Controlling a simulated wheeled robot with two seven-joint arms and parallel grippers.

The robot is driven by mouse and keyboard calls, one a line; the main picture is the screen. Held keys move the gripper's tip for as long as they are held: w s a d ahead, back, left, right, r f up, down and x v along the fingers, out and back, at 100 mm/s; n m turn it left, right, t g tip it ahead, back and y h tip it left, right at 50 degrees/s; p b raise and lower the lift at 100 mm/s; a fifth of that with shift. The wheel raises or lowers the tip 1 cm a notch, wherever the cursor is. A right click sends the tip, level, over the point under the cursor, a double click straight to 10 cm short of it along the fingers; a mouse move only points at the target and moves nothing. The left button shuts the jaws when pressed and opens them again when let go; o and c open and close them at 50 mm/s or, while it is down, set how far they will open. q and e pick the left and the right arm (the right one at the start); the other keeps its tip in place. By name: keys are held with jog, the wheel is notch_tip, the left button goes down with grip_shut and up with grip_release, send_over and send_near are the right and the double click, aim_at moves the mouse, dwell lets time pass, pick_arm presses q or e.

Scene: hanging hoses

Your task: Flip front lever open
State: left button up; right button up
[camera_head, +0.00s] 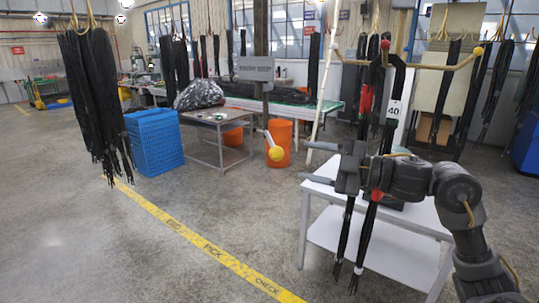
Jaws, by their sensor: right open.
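A hanger with tan levers stands above the white table at right. One lever (455,67) ends in a yellow ball (478,50) on the right. A red ball (385,45) tops a dark bent bar (398,75) at its middle. I cannot tell for certain which lever is the front one. Black hoses (344,235) hang below, with a red piece (376,195) on them. My right gripper (310,162) is open, its fingers pointing left, below the hanger and apart from the levers. It partly hides the hoses. My left gripper is out of view.
The white table (325,235) stands under my right arm. A number 40 tag (393,108) is on the hanger. More black hoses (95,90) hang at left, near a blue crate (153,140). Open floor (110,240) lies at front left.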

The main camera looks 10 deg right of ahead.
aim_at(273, 152)
jog(key=p+x, duration=0.2)
jog(key=x, duration=0.3)
jog(key=p+x, duration=0.1)
jog(key=x, duration=0.3)
jog(key=shift+w+a+r+p, duration=0.15)
jog(key=shift+a+r+p, duration=0.1)
jog(key=shift+a+p, duration=0.1)
jog(key=shift+w+a+f, duration=0.1)
jog(key=shift+w+a, duration=0.25)
jog(key=shift+a, duration=0.05)
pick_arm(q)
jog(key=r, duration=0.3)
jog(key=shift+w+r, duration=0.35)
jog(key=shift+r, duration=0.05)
pick_arm(e)
grip_shut()
